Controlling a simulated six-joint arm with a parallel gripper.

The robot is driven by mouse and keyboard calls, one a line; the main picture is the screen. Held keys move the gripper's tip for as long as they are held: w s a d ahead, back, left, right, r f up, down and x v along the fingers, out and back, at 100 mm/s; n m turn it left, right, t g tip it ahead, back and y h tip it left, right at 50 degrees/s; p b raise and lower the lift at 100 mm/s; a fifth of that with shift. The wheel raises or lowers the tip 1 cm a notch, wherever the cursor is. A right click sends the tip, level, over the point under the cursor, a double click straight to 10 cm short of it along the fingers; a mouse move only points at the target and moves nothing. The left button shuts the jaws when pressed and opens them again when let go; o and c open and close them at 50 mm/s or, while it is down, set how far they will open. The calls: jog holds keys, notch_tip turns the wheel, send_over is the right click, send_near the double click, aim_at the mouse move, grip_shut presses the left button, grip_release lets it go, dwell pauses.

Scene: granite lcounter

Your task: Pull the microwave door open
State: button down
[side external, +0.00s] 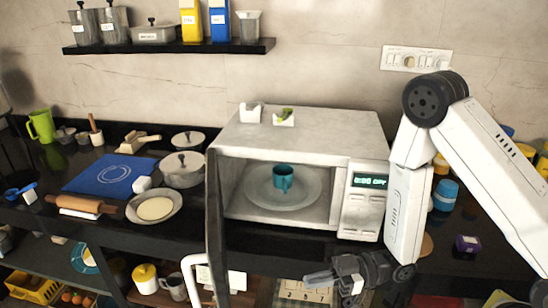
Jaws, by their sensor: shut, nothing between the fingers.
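The microwave (300,132) stands on the dark counter with its front facing the camera. Its door (213,225) is swung wide open on the left side and is seen nearly edge-on, with a pale handle (190,272) on it. Inside the cavity, a teal cup (283,178) stands on the round turntable plate (258,192). My gripper (312,281) is below and in front of the microwave's right part, pointing left. It is shut and empty, apart from the door and its handle.
A pot (183,169), a bowl (155,208), a rolling pin (80,204) and a blue mat (110,175) lie on the counter left of the door. Several jars and a purple box (467,244) are at the right, partly behind my arm. A shelf (170,47) hangs above.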

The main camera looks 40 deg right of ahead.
aim_at(226, 297)
jog(key=shift+w+a, duration=0.1)
jog(key=shift+a, duration=0.05)
jog(key=x, duration=1.3)
jog(key=shift+a, duration=0.35)
jog(key=shift+w+a, duration=0.15)
jog(key=shift+w+a+m+t+h, duration=0.15)
jog(key=shift+w+a+m+t, duration=0.15)
jog(key=shift+a, duration=0.35)
jog(key=shift+w+a+m+t+h, duration=0.1)
jog(key=shift+w+a+t+h, duration=0.1)
jog(key=shift+a+t, duration=0.35)
jog(key=w+a+m+t+h, duration=0.3)
jog(key=w+a+t, duration=0.1)
jog(key=a, duration=0.5)
jog(key=shift+w+m, duration=0.3)
jog(key=shift+w, duration=0.35)
jog(key=shift+s+d, duration=0.1)
jog(key=shift+s, duration=0.05)
jog(key=v, duration=1.3)
jog(key=shift+s+d, duration=0.25)
jog(key=shift+s, duration=0.05)
jog(key=shift+r+h, duration=0.15)
jog(key=shift+h, duration=0.1)
